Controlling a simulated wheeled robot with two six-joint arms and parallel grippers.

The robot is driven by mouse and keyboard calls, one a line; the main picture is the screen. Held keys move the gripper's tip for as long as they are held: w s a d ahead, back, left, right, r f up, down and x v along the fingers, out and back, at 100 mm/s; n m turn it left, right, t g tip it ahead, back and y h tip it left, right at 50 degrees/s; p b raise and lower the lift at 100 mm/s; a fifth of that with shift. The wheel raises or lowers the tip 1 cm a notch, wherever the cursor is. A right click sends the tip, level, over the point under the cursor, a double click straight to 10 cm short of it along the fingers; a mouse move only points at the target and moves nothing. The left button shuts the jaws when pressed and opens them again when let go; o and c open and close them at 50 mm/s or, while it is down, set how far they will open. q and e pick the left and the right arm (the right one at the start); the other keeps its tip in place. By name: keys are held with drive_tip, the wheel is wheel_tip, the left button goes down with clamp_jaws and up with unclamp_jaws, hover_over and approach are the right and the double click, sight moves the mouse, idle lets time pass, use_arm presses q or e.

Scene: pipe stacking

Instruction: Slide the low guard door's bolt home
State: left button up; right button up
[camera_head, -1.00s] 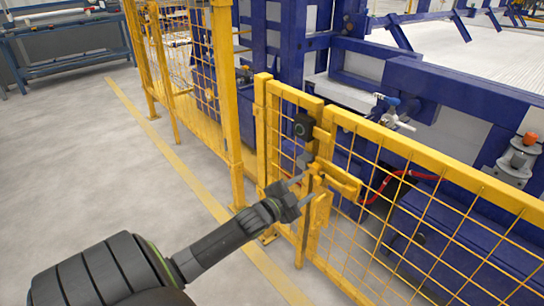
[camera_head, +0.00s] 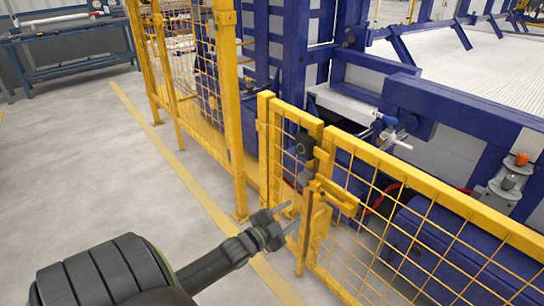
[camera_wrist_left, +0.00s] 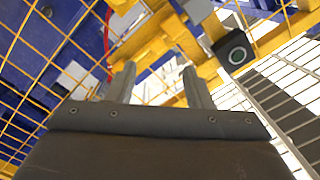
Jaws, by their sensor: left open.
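The low guard door (camera_head: 420,205) is a yellow frame with wire mesh, standing upright beside a narrow mesh panel (camera_head: 288,150). I cannot tell how far the bolt is in. My left gripper (camera_head: 293,214) is open and empty, just left of and below the bolt, apart from it. In the left wrist view its two fingers (camera_wrist_left: 160,86) are spread, with yellow bolt parts (camera_wrist_left: 165,30) beyond them. My right gripper is not in view.
Blue machine frames (camera_head: 440,92) and a red hose stand behind the door. Tall yellow fencing (camera_head: 225,110) is to the left. The grey floor (camera_head: 90,190) at left is clear.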

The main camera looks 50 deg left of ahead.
use_arm(q)
drive_tip(key=s+p, duration=0.1)
drive_tip(key=s, duration=0.5)
drive_tip(key=shift+a+p, duration=0.15)
drive_tip(key=shift+p, duration=0.15)
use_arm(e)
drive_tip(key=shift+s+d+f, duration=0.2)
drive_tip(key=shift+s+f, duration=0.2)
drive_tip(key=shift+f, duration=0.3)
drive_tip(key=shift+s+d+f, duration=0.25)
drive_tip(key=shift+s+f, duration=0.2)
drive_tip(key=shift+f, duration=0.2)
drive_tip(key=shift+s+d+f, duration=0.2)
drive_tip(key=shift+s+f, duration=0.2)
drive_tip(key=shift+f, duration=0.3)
use_arm(q)
drive_tip(key=shift+s+f, duration=0.1)
